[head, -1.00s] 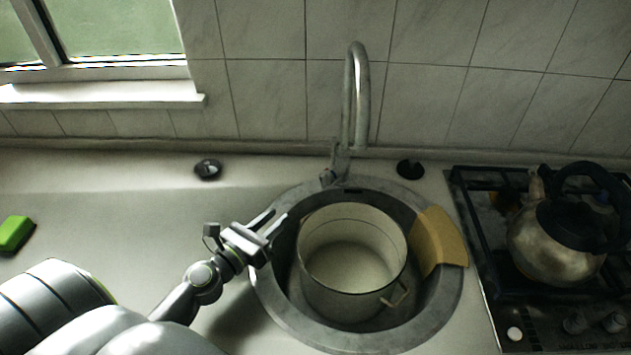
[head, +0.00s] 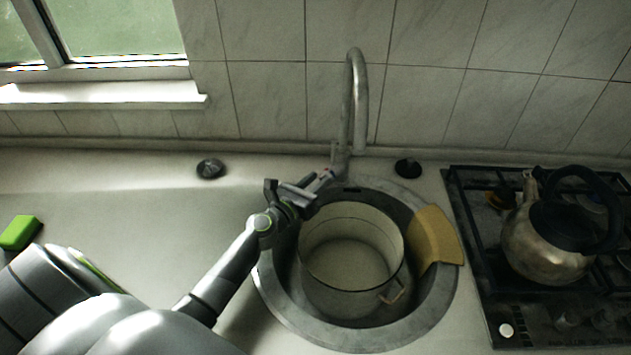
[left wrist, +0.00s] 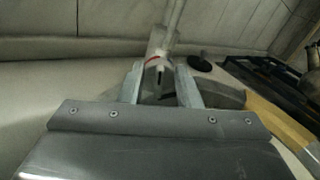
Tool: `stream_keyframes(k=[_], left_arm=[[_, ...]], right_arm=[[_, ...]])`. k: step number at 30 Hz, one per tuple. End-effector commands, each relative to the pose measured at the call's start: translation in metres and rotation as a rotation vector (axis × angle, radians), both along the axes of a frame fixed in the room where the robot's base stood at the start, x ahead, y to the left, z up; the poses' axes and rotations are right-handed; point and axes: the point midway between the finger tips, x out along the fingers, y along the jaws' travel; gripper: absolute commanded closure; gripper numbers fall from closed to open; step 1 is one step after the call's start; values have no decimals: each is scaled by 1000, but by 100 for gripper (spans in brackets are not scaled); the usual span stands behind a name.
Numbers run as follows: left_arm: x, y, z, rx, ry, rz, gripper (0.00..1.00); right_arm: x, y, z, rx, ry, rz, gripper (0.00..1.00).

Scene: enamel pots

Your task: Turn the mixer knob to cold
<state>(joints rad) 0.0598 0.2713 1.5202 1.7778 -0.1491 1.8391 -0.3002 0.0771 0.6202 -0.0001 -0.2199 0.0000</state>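The tall grey mixer tap (head: 358,100) stands behind the sink. Its knob is at the foot of the spout, and my gripper partly hides it in the head view. In the left wrist view the knob (left wrist: 158,68) shows a red mark and a dark slot. My left gripper (head: 322,182) is at the knob. In the left wrist view its two fingers (left wrist: 159,83) are apart, one on each side of the knob's near end. I cannot tell whether they touch it. My right gripper is not in view.
A cream pot (head: 348,262) stands in the round sink (head: 300,328), below and right of my gripper. A yellow-brown piece (head: 436,238) lies at the sink's right rim. A kettle (head: 545,245) stands on the hob (head: 487,290). The counter left of the sink is mostly clear.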

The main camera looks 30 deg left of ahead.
Motion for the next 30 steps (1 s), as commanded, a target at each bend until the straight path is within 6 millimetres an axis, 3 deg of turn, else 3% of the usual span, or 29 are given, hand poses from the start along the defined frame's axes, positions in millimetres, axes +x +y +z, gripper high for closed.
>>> stream_keyframes(k=[8, 15, 30], left_arm=[[1, 0, 0, 0, 0, 0, 70], [1, 0, 0, 0, 0, 0, 100], [1, -1, 0, 78, -13, 0, 100]], right_arm=[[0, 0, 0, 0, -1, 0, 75], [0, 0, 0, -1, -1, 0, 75], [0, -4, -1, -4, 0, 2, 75]])
